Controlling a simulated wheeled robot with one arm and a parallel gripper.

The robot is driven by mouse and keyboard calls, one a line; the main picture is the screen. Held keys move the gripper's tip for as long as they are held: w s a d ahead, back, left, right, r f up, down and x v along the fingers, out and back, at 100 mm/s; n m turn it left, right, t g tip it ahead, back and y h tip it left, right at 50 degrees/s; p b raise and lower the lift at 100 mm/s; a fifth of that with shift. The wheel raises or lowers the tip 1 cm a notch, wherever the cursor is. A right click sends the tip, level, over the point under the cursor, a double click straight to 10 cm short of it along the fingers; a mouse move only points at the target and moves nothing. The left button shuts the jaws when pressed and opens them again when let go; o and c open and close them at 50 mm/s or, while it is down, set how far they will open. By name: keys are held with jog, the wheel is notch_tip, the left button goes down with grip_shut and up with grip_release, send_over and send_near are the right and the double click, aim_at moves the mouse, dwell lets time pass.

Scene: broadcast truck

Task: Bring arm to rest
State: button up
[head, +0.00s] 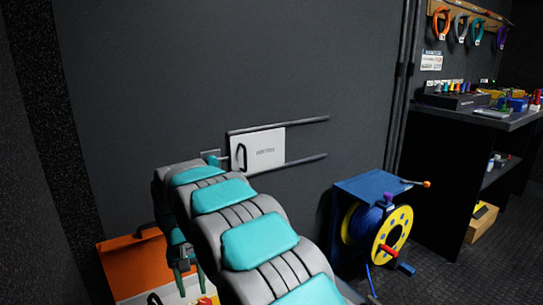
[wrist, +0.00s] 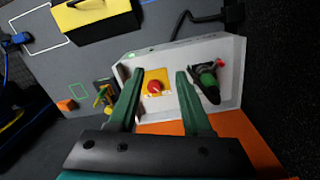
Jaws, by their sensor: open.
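My arm (head: 258,243), grey with teal pads, reaches from the bottom of the head view toward the wall and bends down at its far end. My gripper (head: 186,262) is partly in view at lower left, pointing down beside an orange panel. In the wrist view its two green fingers (wrist: 158,80) are spread apart with nothing held between them. Beyond them is a white box or tray (wrist: 222,47) with a red knob on a yellow plate (wrist: 154,86). I cannot tell whether the fingers touch anything.
A white sliding panel (head: 262,150) sits on dark wall rails behind my arm. A blue cable reel (head: 383,232) with a yellow disc stands to the right. A dark bench (head: 465,116) holds several small items. An orange surface (head: 130,265) is at lower left. Dark floor (head: 500,255) shows at right.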

jog(key=s+d+r+m+p, duration=0.1)
jog(key=s+d+r, duration=0.25)
jog(key=d, duration=0.45)
jog(key=s+d+r, duration=0.3)
jog(key=s+d, duration=0.2)
jog(key=d, duration=0.3)
jog(key=s+d+r+m+p, duration=0.1)
jog(key=s+d+r, duration=0.25)
jog(key=d, duration=0.45)
jog(key=s+d+p, duration=0.1)
jog(key=s+d, duration=0.4)
jog(key=s, duration=0.5)
jog(key=s+d+f+g, duration=0.1)
jog(key=s+d, duration=0.5)
jog(key=s, duration=0.5)
jog(key=shift+s+d+f+m+p, duration=0.15)
jog(key=shift+s+f+m+p, duration=0.15)
jog(key=shift+m+p, duration=0.1)
